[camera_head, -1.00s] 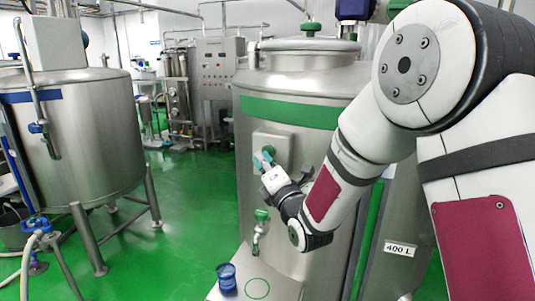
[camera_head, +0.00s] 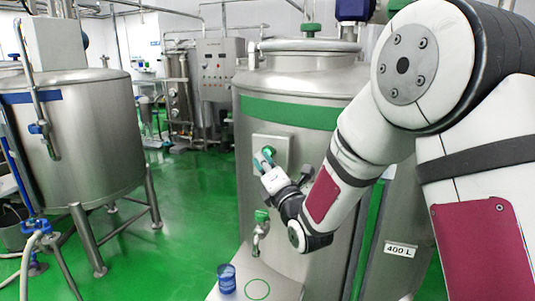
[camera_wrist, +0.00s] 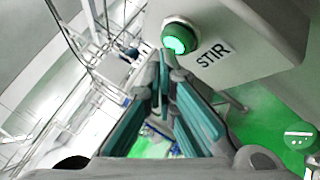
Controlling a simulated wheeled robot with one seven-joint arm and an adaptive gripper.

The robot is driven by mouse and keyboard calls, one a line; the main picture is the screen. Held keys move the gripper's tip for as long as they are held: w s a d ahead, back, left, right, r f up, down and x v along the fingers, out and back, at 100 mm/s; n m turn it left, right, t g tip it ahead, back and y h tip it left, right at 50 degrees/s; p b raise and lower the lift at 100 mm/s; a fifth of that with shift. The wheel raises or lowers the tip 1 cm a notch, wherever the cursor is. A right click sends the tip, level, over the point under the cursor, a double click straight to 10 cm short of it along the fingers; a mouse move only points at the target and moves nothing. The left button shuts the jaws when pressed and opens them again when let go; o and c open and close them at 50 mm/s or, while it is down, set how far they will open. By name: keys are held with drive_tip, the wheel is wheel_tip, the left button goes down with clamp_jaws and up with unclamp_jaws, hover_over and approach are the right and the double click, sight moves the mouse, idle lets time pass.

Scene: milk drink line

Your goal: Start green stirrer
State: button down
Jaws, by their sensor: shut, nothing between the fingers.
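The steel tank with a green band (camera_head: 290,112) stands at the centre of the head view. A pale control box (camera_head: 284,141) is on its front. In the wrist view the box (camera_wrist: 245,30) carries a STIR label and a round green button (camera_wrist: 180,38), whose face looks bright, as if lit. My gripper (camera_head: 265,158) is at the box in the head view. In the wrist view its teal fingers (camera_wrist: 165,57) are shut and empty, their tips right by the button's lower edge. I cannot tell whether they touch it.
Below the box is a tap with a green handle (camera_head: 262,216). A blue cup (camera_head: 227,280) stands on a pale platform (camera_head: 283,285) beside a green ring mark. A blue-banded tank (camera_head: 80,150) stands at left. Green floor lies open between the tanks.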

drive_tip(key=shift+s+a, duration=0.2)
drive_tip(key=shift+s, duration=0.3)
drive_tip(key=s+a+p, duration=0.2)
drive_tip(key=s+p, duration=0.1)
drive_tip(key=s, duration=0.2)
drive_tip(key=shift+s, duration=0.35)
